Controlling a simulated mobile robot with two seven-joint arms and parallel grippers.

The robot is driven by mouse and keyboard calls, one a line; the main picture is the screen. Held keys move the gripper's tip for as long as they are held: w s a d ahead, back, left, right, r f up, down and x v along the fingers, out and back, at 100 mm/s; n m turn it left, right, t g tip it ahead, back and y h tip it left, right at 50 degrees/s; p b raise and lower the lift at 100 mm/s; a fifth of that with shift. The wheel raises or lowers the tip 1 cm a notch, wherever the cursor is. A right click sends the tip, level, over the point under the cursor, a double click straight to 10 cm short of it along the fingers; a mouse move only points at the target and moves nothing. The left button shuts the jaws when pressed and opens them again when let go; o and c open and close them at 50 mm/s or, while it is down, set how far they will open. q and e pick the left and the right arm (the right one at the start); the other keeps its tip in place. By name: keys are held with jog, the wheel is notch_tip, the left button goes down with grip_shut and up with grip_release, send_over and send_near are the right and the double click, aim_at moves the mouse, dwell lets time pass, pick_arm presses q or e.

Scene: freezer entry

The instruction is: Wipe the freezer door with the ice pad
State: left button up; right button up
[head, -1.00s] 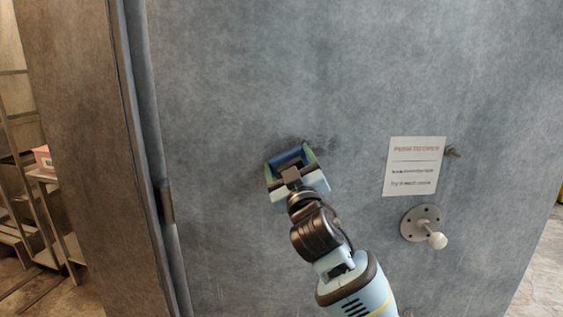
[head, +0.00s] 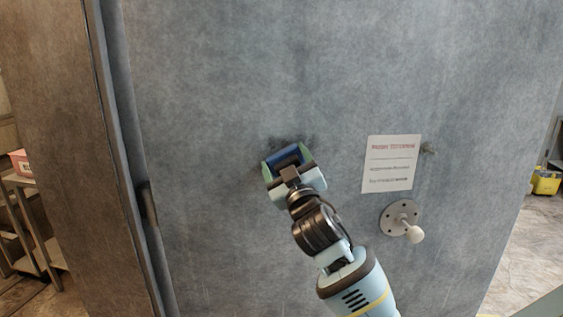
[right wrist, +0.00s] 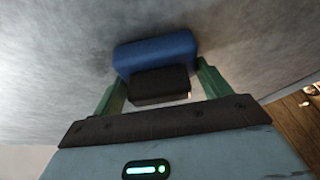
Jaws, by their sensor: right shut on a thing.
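The grey freezer door (head: 230,90) fills most of the head view. My right gripper (head: 287,160) is shut on the blue ice pad (head: 286,155), near the middle of the door. In the right wrist view the pad (right wrist: 155,52) shows as a blue block with a black part (right wrist: 160,86) between the green fingers. The pad is at the door face; I cannot tell whether it presses on it. A dark smudge (head: 304,141) shows on the door just beside and above the pad. My left gripper is not in view.
A white printed sign (head: 391,163) is on the door to the right, with a round handle plate and pale knob (head: 415,235) below it. A metal shelf (head: 25,215) stands at the far left. A yellow container (head: 546,182) is on the floor at the far right.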

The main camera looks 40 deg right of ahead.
aim_at(300, 158)
jog(key=shift+d, duration=0.15)
jog(key=shift+s+d, duration=0.55)
jog(key=shift+d, duration=0.25)
jog(key=shift+s+d+p, duration=0.3)
jog(key=shift+d+p, duration=0.1)
jog(key=shift+d, duration=0.05)
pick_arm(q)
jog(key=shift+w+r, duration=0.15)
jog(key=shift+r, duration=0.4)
pick_arm(e)
jog(key=shift+d, duration=0.1)
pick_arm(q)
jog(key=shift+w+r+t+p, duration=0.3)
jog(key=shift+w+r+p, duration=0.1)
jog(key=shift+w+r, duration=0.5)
pick_arm(e)
jog(key=shift+s+d, duration=0.45)
jog(key=shift+d, duration=0.3)
jog(key=shift+s+d, duration=0.45)
jog(key=shift+d, duration=0.3)
